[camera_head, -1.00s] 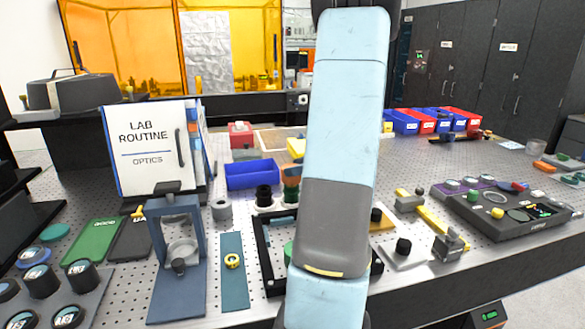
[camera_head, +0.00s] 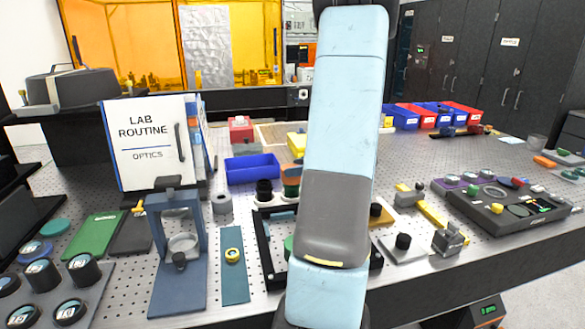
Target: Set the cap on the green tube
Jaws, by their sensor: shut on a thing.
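My pale blue and grey arm fills the middle of the view, and my gripper is hidden, so I cannot see its fingers or what they hold. A dark green tube-like piece (camera_head: 291,191) stands just left of the arm, partly covered by it. I cannot tell for sure that it is the green tube. A black cylinder (camera_head: 264,190) stands beside it on the left. A small green round part (camera_head: 289,243) shows at the arm's left edge inside a black frame (camera_head: 262,240). I cannot make out the cap.
A blue-grey stand (camera_head: 178,255) and a teal plate with a yellow ring (camera_head: 233,262) are left of the arm. A blue bin (camera_head: 252,170) lies behind. Right of the arm are a plate with a black knob (camera_head: 403,241) and a dark instrument panel (camera_head: 505,208).

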